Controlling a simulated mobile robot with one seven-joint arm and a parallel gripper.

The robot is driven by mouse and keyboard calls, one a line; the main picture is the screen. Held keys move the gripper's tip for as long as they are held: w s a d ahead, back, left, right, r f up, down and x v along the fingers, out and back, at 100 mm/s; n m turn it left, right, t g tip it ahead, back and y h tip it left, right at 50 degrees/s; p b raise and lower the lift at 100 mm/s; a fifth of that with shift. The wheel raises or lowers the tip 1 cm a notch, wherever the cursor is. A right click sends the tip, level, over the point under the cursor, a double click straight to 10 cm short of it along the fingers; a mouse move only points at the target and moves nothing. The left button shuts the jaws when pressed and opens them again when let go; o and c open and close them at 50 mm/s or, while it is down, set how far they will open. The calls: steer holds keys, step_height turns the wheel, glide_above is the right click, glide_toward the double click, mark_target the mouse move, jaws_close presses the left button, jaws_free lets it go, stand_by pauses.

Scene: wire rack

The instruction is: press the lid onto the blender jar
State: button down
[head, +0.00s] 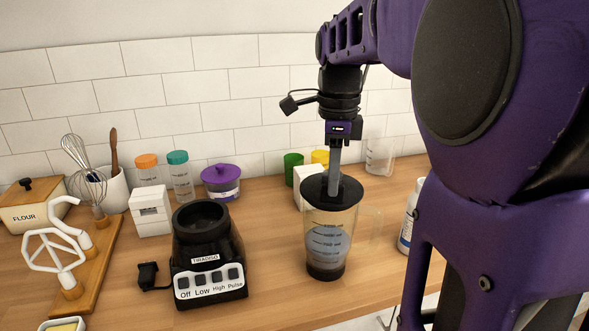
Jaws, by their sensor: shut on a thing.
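The blender jar (328,243) stands upright on the wooden counter, clear with dark markings, a dark bottom and a handle on its right. The black lid (318,191) lies across the top of the jar; I cannot tell whether it is fully seated. My gripper (335,176) points straight down over the lid's middle, with its fingers shut on the lid's raised centre. The fingertips' exact contact is small and partly hidden. The black blender base (208,255), with a row of buttons, stands apart to the left of the jar.
Jars, a purple-lidded pot (221,182) and white boxes line the back. A white bottle (408,222) is right of the jar. Bare counter lies between base and jar.

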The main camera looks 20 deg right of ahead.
steer(key=shift+f+b, duration=0.3)
steer(key=shift+f, duration=0.6)
stand_by(0.6)
steer(key=shift+c, duration=2.3)
jaws_free()
steer(key=shift+r, duration=0.15)
steer(key=shift+r+p, duration=1.55)
steer(key=shift+r, duration=1.85)
